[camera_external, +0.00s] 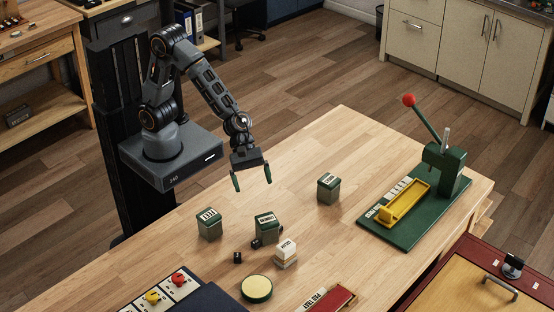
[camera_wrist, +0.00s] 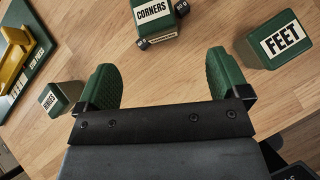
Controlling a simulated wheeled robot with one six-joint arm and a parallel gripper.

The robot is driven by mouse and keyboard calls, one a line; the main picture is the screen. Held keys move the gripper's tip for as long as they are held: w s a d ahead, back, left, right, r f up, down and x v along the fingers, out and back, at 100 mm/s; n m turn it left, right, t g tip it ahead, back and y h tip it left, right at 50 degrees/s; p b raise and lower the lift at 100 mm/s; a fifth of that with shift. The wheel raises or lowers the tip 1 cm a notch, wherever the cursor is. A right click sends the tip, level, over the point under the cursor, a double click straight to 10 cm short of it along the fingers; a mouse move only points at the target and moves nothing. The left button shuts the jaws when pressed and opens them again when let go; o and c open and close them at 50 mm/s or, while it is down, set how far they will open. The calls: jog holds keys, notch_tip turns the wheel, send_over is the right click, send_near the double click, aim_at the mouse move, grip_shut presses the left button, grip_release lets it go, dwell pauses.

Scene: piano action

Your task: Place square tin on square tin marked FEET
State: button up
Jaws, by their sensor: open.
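The green square tin marked FEET (camera_external: 209,229) stands on the table at the left, nearest my base; it shows at the right in the wrist view (camera_wrist: 273,45). A matching tin marked CORNERS (camera_external: 266,231) stands right of it, at the top middle in the wrist view (camera_wrist: 153,14). A third, marked HINGES (camera_external: 328,190), stands farther right, at the left in the wrist view (camera_wrist: 60,97). No tin is stacked on another. My gripper (camera_external: 251,180) is open and empty above the table, behind the CORNERS tin; its green fingers (camera_wrist: 161,78) are wide apart.
Small black cubes (camera_external: 237,257) lie by the CORNERS tin. A cream-topped block (camera_external: 285,255) and a round tin (camera_external: 257,288) stand in front. A green press (camera_external: 445,170) with a yellow tray (camera_external: 405,203) is at the right. The table between HINGES and my base is clear.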

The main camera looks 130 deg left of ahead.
aim_at(264, 215)
jog(key=w+d+f+b, duration=0.1)
jog(key=w+f, duration=0.2)
jog(key=w+d+f+n, duration=0.1)
jog(key=w+f, duration=0.2)
jog(key=w+d+f+n+b, duration=0.1)
jog(key=w+f, duration=0.2)
jog(key=f, duration=0.1)
jog(key=shift+d+b, duration=0.1)
jog(key=shift+b, duration=0.2)
jog(key=shift+r, duration=0.1)
jog(key=c, duration=1.1)
jog(key=shift+c, duration=0.7)
jog(key=shift+r, duration=0.1)
